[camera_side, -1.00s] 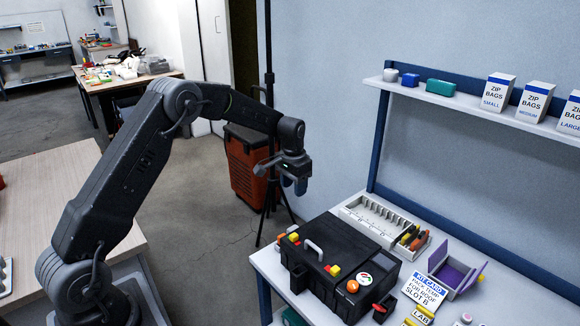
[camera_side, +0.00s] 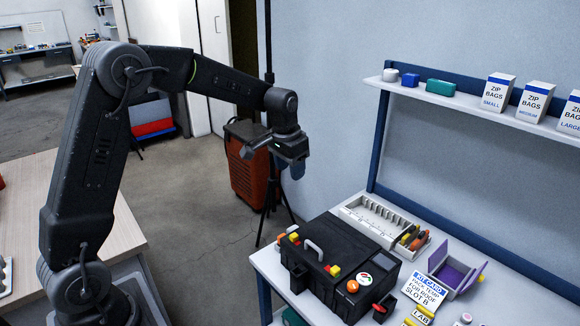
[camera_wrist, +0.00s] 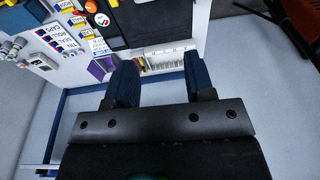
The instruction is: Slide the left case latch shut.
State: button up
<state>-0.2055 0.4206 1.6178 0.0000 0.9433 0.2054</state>
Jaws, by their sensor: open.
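A black case (camera_side: 322,258) with a grey handle stands closed on the white bench. Its front edge carries yellow and orange pieces; the left latch seems to be the yellow piece (camera_side: 294,238) near the front left corner, too small to tell its position. A second yellow piece (camera_side: 334,271) sits further right. My gripper (camera_side: 273,160) is open and empty, in the air well above and behind the case's left end. In the wrist view, its two blue fingers (camera_wrist: 160,72) are spread, and part of the case (camera_wrist: 150,20) shows beyond them; the left latch cannot be made out there.
A white slotted tray (camera_side: 362,211) lies behind the case, holding orange-handled tools at its right. A purple open box (camera_side: 455,274) and a kit card (camera_side: 428,290) stand to the right. A shelf (camera_side: 455,98) with zip-bag boxes hangs above. The air around my gripper is clear.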

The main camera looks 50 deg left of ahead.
jog(key=g, duration=0.2)
send_over(294, 235)
notch_tip(294, 235, down, 17)
notch_tip(294, 235, down, 14)
jog(key=shift+r, duration=0.1)
grip_shut()
dwell(0.4)
